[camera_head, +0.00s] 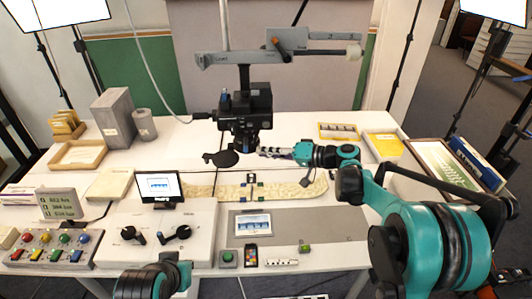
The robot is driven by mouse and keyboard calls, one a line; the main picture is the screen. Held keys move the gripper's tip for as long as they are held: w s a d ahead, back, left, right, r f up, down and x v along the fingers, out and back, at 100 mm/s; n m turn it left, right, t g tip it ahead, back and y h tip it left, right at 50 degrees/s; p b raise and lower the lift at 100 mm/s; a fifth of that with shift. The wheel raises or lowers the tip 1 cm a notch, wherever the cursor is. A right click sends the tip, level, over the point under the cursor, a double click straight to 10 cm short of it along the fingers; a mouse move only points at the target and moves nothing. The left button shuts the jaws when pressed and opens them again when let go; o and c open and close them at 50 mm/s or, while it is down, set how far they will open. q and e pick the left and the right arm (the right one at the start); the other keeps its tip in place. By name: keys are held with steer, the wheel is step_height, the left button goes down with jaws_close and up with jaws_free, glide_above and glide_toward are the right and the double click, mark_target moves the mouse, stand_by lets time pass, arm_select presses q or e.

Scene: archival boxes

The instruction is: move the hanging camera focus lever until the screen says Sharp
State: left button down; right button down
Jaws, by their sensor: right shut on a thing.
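The black hanging camera (246,112) is mounted on a column above the table's middle. A dark round disc (222,159) sticks out at its lower left. My right gripper (268,152) reaches in from the right, its fingertips at the camera's lower right side. It is shut on a small part there, apparently the focus lever, which the fingers mostly hide. A small monitor (160,186) stands left of the camera with a blue and white picture; I cannot read any word on it.
A long pale strip (205,191) with clips lies below the camera. A control box with knobs (140,240) stands front left. A grey arm (235,58) hangs above the camera.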

steer(key=c, duration=1.6)
jaws_free()
steer(key=v, duration=1.2)
